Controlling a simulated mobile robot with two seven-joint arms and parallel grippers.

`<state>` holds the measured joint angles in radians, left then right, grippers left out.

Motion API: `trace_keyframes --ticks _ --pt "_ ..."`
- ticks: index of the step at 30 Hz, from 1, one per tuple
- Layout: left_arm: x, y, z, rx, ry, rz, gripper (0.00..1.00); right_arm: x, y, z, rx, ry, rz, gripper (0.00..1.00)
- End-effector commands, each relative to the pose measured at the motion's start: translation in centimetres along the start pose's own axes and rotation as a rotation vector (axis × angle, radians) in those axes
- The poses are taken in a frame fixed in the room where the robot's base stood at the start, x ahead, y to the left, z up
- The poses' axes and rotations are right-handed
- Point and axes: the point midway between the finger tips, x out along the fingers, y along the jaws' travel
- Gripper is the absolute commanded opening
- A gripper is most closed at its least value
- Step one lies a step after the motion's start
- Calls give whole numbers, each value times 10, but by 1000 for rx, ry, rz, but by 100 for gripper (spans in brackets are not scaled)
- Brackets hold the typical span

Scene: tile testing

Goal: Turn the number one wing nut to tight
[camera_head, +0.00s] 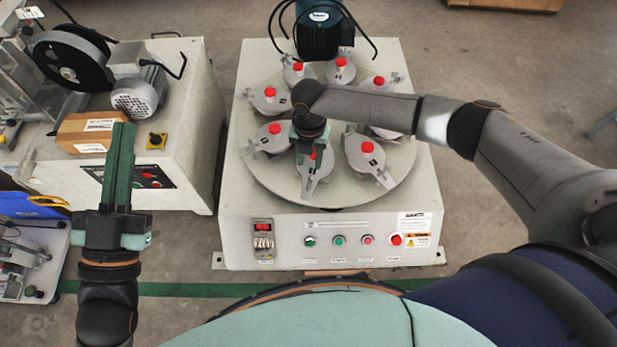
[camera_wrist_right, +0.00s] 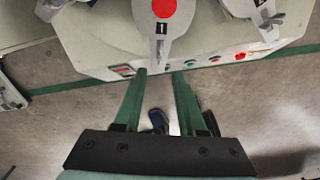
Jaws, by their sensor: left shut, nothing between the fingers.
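The jar with the number one label (camera_wrist_right: 162,27) is at the front of the round turntable. It has a grey lid and a red cap (camera_wrist_right: 164,8). A narrow grey wing nut lever (camera_wrist_right: 158,50) points from it towards me. In the head view the lever (camera_head: 309,187) shows below my right gripper (camera_head: 306,152), which partly hides the jar. In the right wrist view my right gripper (camera_wrist_right: 159,74) is open, its green fingertips on either side of the lever's end, apart from it. I cannot tell the height gap. My left gripper (camera_head: 122,126) is shut and empty, away at the left.
Several similar red-capped jars stand around the turntable (camera_head: 268,188). A dark motor (camera_head: 318,35) with black cables stands behind them. The machine's front panel (camera_head: 330,250) has buttons. A second machine with a brown box (camera_head: 92,133) is near my left gripper.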

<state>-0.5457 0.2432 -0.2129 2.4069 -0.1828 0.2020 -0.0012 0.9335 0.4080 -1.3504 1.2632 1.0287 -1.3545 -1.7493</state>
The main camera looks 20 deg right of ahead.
Motion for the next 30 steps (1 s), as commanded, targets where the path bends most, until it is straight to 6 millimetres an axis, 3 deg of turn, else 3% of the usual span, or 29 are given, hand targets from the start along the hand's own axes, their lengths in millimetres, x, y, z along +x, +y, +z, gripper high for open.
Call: trace_keyframes --ticks 12,15,21,30 --pt "-10 2 -89 107 379 25 0 46 1 0 0 -1 2 40" --pt "-14 6 -81 97 382 29 0 67 1 -1 0 0 0 40" --pt "-18 9 -73 78 377 32 0 89 1 0 0 0 1 40" --pt "-18 9 -72 72 374 33 0 94 1 0 0 0 2 40"
